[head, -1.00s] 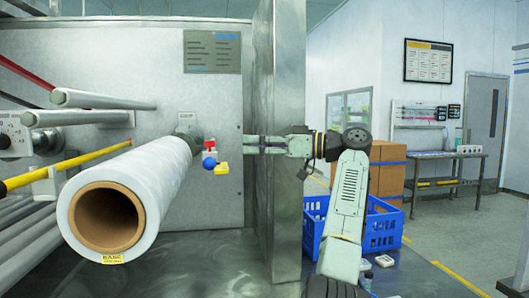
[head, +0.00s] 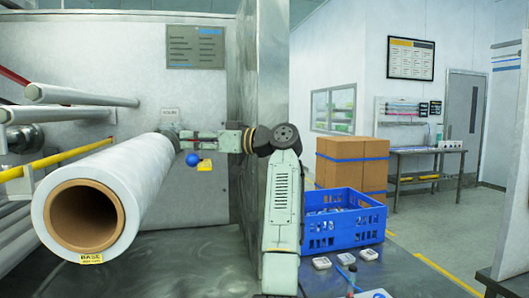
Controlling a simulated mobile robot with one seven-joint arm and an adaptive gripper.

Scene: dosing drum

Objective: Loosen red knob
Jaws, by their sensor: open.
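The red knob is mostly hidden at the end of the white film roll (head: 120,185), near the panel. Only a little red shows along my gripper (head: 190,140). My gripper is open and reaches in from the right at the knob's place. I cannot tell whether its fingers are around the knob or only in front of it. A blue ball knob (head: 193,160) and a yellow knob (head: 204,165) show just below the gripper.
A metal upright (head: 262,80) stands close to my arm. Grey rollers (head: 80,94) and a yellow bar (head: 60,162) are at left. A blue crate (head: 340,233) and cartons (head: 350,165) stand at right. Small white items (head: 345,258) lie near the crate.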

